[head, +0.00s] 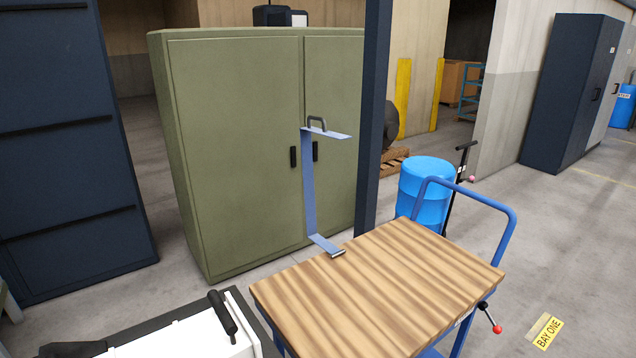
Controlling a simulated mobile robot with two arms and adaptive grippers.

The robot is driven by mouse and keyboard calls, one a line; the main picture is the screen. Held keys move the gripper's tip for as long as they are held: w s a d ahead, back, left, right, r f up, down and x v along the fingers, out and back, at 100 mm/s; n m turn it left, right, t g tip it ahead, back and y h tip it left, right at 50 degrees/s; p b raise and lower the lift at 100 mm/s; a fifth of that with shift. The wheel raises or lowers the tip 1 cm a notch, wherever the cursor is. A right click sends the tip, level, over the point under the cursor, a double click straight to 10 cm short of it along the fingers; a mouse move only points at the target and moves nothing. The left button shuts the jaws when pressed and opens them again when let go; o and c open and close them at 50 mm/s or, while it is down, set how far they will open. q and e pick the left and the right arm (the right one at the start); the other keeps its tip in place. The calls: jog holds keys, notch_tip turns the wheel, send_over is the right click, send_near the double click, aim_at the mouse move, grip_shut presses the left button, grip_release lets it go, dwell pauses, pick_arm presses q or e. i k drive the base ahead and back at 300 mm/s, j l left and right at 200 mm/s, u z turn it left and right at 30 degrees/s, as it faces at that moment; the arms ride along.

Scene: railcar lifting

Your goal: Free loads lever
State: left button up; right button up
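A short lever with a red ball tip (497,329) and a black knob (483,306) stick out below the right side of a blue cart with a wooden top (380,290). A dark upright post with a T-shaped handle (466,146) and a small pink knob (471,179) stands behind the cart's blue push handle (495,201). I cannot tell which of these is the loads lever. A blue C-shaped bracket (309,190) with a grey handle on top rises at the cart's far left edge. Neither of my grippers shows.
A green two-door cabinet (235,150) stands shut behind the cart, with a dark post (372,110) at its right. A blue drum (425,190) stands behind the cart. A dark drawer cabinet (70,160) is at left. The floor at right, with a yellow BAY ONE label (547,331), is clear.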

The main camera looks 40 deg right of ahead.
aim_at(483, 305)
jog(key=z, duration=2.45)
jog(key=i+l, duration=0.55)
jog(key=l, duration=0.15)
jog(key=i+l, duration=0.55)
jog(key=l, duration=0.15)
jog(key=u, duration=1.65)
